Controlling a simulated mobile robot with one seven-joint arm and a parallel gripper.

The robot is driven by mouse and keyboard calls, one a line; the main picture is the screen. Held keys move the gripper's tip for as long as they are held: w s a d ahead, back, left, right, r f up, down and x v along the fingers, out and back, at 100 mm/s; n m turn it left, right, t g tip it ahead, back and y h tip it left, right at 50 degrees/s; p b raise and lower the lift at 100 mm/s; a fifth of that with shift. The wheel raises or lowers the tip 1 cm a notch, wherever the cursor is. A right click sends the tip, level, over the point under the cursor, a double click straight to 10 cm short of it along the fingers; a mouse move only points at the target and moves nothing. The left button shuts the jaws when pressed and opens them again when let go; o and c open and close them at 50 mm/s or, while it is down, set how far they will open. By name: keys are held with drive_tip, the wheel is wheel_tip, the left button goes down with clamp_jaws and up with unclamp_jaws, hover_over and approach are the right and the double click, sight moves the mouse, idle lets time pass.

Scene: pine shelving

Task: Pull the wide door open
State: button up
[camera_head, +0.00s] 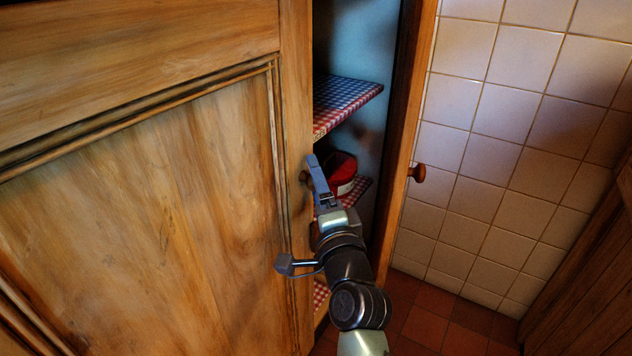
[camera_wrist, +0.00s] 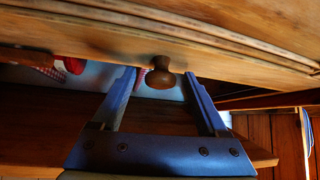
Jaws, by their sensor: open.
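The wide door (camera_head: 150,200) is a large pine panel filling the left of the head view. Its small dark round knob (camera_head: 304,177) sits near the door's right edge, partly behind my gripper. In the wrist view the knob (camera_wrist: 160,80) shows between the two blue fingers, with a gap on each side. My gripper (camera_head: 314,162) is open at the knob and holds nothing. In the wrist view its fingertips (camera_wrist: 159,72) reach up near the door (camera_wrist: 215,50). Whether the fingertips touch the door face is unclear.
A narrow door (camera_head: 405,110) with a round wooden knob (camera_head: 417,173) stands open to the right. Between the doors are shelves with checked cloth (camera_head: 345,98) and a red round item (camera_head: 342,172). A tiled wall (camera_head: 510,120) is at right; red floor tiles (camera_head: 425,325) show below.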

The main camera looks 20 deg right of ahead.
drive_tip(key=shift+w, duration=0.35)
clamp_jaws()
idle(1.2)
